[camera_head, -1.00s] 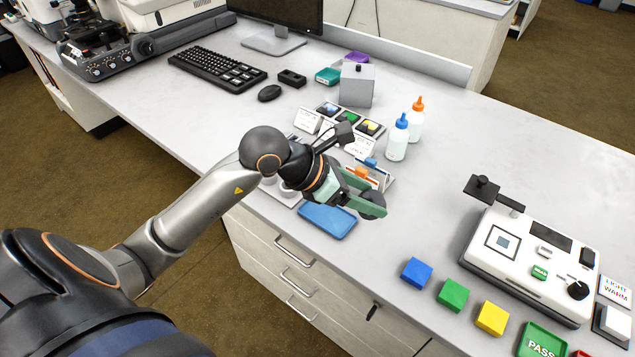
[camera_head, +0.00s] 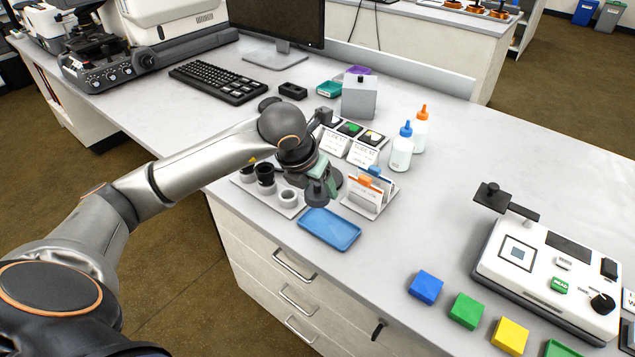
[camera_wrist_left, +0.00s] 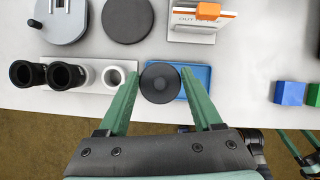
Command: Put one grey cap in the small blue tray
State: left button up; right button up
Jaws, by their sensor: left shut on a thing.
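My left gripper (camera_head: 318,198) is above the bench, just behind the small blue tray (camera_head: 330,229). In the left wrist view its two green fingers (camera_wrist_left: 160,85) are shut on a dark grey round cap (camera_wrist_left: 160,76). The cap is in front of the blue tray (camera_wrist_left: 203,80) in that view and hides part of it. In the head view the gripper mostly hides the held cap. Another dark grey disc (camera_wrist_left: 127,18) lies on the bench beyond. Part of my right gripper (camera_wrist_left: 294,134) shows at the lower right of the wrist view; its grip is unclear.
A white holder (camera_head: 288,209) with black eyepieces and a white ring is left of the tray. A card rack (camera_head: 369,207) stands behind right. Two bottles (camera_head: 402,152) stand farther back. Coloured blocks (camera_head: 425,287) and a white instrument (camera_head: 545,268) are right.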

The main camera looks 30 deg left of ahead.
pick_arm(q)
notch_tip(320, 180, down, 4)
jog(key=shift+r+b, duration=0.1)
jog(key=shift+b, duration=0.95)
jog(key=shift+f+b, duration=0.75)
jog(key=shift+f, duration=0.15)
jog(key=shift+f+b, duration=0.45)
jog(key=shift+f, duration=0.05)
jog(key=shift+f+b, duration=0.15)
jog(key=shift+b, duration=0.15)
jog(key=o, duration=1.3)
jog(key=shift+o, duration=0.2)
